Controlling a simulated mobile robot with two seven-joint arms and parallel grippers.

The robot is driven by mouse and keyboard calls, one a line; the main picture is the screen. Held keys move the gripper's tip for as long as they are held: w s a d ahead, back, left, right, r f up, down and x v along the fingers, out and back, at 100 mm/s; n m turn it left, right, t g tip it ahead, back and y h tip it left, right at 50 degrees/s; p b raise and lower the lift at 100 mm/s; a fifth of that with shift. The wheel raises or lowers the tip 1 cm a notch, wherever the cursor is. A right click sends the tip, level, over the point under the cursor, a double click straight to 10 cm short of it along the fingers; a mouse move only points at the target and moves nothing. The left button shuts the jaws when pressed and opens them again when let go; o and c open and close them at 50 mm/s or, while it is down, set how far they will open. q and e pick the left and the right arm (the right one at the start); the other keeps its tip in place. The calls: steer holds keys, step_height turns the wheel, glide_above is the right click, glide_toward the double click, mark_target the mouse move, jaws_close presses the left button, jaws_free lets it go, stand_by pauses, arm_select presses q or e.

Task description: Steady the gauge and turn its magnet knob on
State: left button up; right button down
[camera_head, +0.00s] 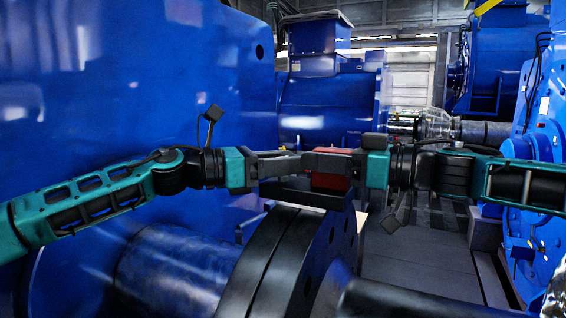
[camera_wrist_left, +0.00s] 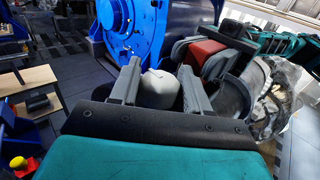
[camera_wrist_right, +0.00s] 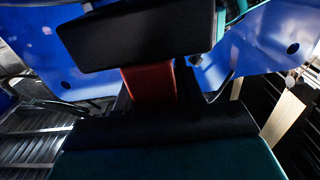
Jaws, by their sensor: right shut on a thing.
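A red block (camera_head: 331,181), which I take to be part of the gauge, sits over the rim of a big dark flange. My right gripper (camera_head: 333,170) is shut on it from the right. The red block also shows in the left wrist view (camera_wrist_left: 207,53) and in the right wrist view (camera_wrist_right: 150,84), where a dark block (camera_wrist_right: 140,36) hides much of it. My left gripper (camera_head: 280,164) is close to its left, fingers apart. In the left wrist view a grey rounded piece (camera_wrist_left: 159,90) shows between those fingers; I cannot tell whether it is the knob or whether they touch it.
The dark flange (camera_head: 283,262) and a shaft (camera_head: 420,300) lie below the grippers. A large blue housing (camera_head: 140,90) stands close at left. Blue machinery (camera_head: 545,150) stands at right. A grey walkway (camera_head: 420,255) lies open between. The left wrist view shows a bench (camera_wrist_left: 25,80).

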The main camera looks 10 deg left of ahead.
arm_select(q)
steer(key=c, duration=0.5)
steer(key=shift+w+m+g+h, duration=0.1)
steer(key=shift+m+g+h, duration=0.25)
steer(key=shift+g, duration=0.25)
steer(key=m+g+h, duration=0.1)
steer(key=m+g, duration=0.1)
steer(key=g, duration=0.1)
steer(key=shift+m+g, duration=0.35)
steer(key=shift+g, duration=0.05)
steer(key=shift+w+r+m+g, duration=0.1)
steer(key=shift+m+g, duration=1.5)
steer(key=shift+g, duration=1.3)
steer(key=shift+m+g, duration=0.4)
steer(key=shift+m, duration=0.1)
steer(key=o, duration=0.9)
